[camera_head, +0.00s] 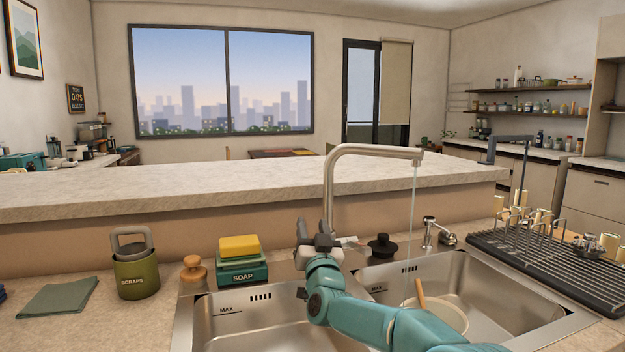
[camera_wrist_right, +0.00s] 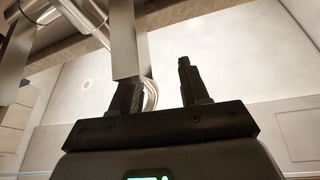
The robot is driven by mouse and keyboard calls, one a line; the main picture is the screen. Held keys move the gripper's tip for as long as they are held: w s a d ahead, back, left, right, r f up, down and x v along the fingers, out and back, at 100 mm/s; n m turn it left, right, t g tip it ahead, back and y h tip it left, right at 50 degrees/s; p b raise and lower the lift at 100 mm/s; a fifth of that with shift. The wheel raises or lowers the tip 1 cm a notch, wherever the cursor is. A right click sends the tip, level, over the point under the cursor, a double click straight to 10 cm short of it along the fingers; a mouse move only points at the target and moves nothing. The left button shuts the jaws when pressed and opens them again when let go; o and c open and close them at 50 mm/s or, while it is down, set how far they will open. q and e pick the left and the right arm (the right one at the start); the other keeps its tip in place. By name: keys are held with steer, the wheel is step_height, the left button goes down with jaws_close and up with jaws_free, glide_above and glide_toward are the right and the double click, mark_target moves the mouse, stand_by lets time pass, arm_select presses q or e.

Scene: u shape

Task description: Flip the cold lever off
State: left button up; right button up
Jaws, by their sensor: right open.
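The tall brushed-metal faucet (camera_head: 329,185) stands behind the double sink, and a thin stream of water (camera_head: 413,200) falls from its spout into the right basin. My right gripper (camera_head: 314,232) is at the faucet's base, fingers pointing up, open. It hides the base, so I cannot make out the cold lever in the head view. In the right wrist view my right gripper (camera_wrist_right: 157,85) shows two spread dark fingers. A flat metal bar (camera_wrist_right: 123,38) overlaps the left finger; I cannot tell whether they touch or whether this is the lever. My left gripper is out of view.
A soap box (camera_head: 242,270) with a yellow sponge, a wooden-knobbed brush (camera_head: 192,270) and a green scraps bin (camera_head: 136,274) stand left. A black stopper (camera_head: 381,246), a chrome dispenser (camera_head: 430,232) and a drying rack (camera_head: 545,262) are right. A pan (camera_head: 441,313) sits in the right basin (camera_head: 500,300).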

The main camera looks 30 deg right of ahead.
arm_select(q)
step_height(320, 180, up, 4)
steer(key=p, duration=0.4)
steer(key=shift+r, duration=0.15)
arm_select(e)
step_height(320, 180, up, 14)
steer(key=shift+r, duration=0.25)
